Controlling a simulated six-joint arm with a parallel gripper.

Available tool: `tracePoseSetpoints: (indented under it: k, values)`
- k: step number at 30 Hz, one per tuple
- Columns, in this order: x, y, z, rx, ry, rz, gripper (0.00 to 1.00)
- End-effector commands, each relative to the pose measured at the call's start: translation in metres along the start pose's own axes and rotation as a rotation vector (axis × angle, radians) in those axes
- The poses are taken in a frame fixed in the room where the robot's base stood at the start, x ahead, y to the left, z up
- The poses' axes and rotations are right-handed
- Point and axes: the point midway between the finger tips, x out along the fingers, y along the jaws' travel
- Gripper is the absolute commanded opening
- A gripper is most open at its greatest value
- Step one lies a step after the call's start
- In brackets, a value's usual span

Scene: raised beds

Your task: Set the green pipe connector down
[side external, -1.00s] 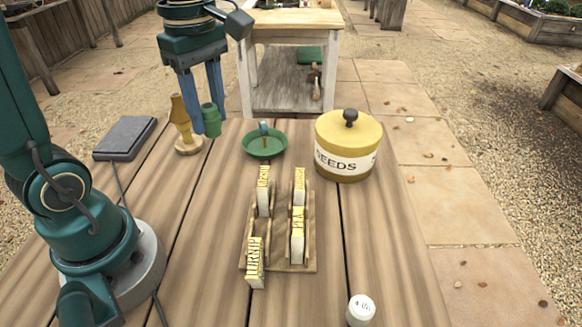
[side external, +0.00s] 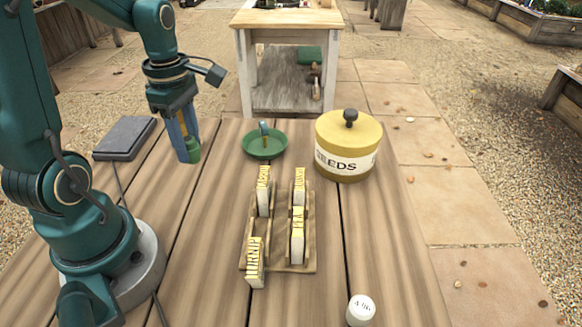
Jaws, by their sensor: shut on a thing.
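The green pipe connector (side external: 194,150) is a small dark green cylinder at the left of the wooden table. My gripper (side external: 187,149), with blue fingers, points down and is shut on it. The fingers cover much of the connector's left side. Whether its bottom touches the table or hangs just above it, I cannot tell.
A grey flat box (side external: 125,138) is on the left. A wooden rack (side external: 281,268) with seed packets and a white-capped bottle (side external: 361,311) stand nearer. Bare planks lie left of the rack.

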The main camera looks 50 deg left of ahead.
Motion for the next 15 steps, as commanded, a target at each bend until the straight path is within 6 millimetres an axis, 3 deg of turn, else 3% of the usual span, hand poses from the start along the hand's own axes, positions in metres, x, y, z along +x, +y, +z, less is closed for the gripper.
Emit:
tracePoseSetpoints:
  k: [15]
  values:
    - [0.057,-0.001,0.0,0.001,0.0,-0.006,0.0]
